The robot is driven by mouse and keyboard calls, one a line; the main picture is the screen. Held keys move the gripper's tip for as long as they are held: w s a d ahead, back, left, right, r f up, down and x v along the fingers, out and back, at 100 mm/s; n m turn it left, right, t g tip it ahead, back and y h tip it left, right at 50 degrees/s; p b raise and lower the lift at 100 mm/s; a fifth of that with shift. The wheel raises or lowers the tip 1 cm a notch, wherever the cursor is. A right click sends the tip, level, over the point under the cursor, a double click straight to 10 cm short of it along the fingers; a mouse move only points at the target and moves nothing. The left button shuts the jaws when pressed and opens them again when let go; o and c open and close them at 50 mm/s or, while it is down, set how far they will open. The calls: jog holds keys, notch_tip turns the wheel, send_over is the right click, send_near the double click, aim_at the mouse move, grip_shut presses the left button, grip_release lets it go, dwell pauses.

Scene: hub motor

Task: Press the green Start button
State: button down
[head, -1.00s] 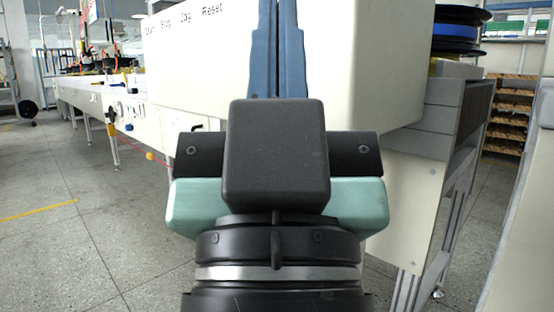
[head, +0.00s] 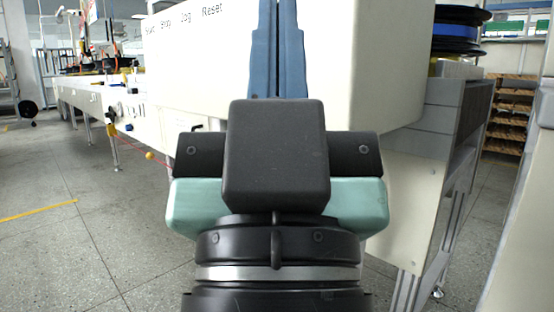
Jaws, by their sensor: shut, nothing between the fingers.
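A cream control box (head: 345,60) stands ahead of me, with the printed labels Start, Stop, Jog and Reset (head: 183,19) at its upper left. The green Start button itself is not visible; the panel above the labels runs out of the top of the picture. My gripper (head: 277,8) points up and ahead in front of the box, its blue fingers together and empty. The fingertips reach the top edge of the picture, to the right of the Reset label. I cannot tell whether they touch the box.
A grey cabinet (head: 440,130) stands below the box at the right, with a black and blue spool (head: 458,32) behind. A long white conveyor bench (head: 95,97) runs back at the left. Wooden shelves (head: 510,110) stand at the far right. The floor (head: 60,250) at the left is clear.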

dwell(0.8)
notch_tip(320, 180, up, 32)
jog(key=p, duration=3.1)
jog(key=shift+p, duration=0.4)
